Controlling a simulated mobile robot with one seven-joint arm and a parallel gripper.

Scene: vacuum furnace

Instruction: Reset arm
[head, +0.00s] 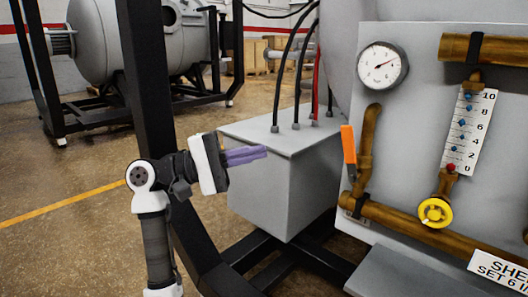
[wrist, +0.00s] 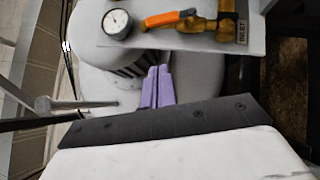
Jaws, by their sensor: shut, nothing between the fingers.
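My gripper (head: 266,153) is in the head view left of the middle, its purple fingers together and pointing right. The fingers are held in front of the grey box, left of the gauge panel, and hold nothing. In the wrist view the shut purple fingers (wrist: 162,68) point up the picture towards a grey rounded body. My arm (head: 155,235) rises from the bottom of the head view and bends at the wrist joint.
A grey panel (head: 410,130) at the right carries a gauge (head: 382,66), an orange lever (head: 348,144), brass pipes and a yellow knob (head: 435,213). A black post (head: 148,90) stands behind my arm. A grey box (head: 275,195) with cables stands between. Open floor lies left.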

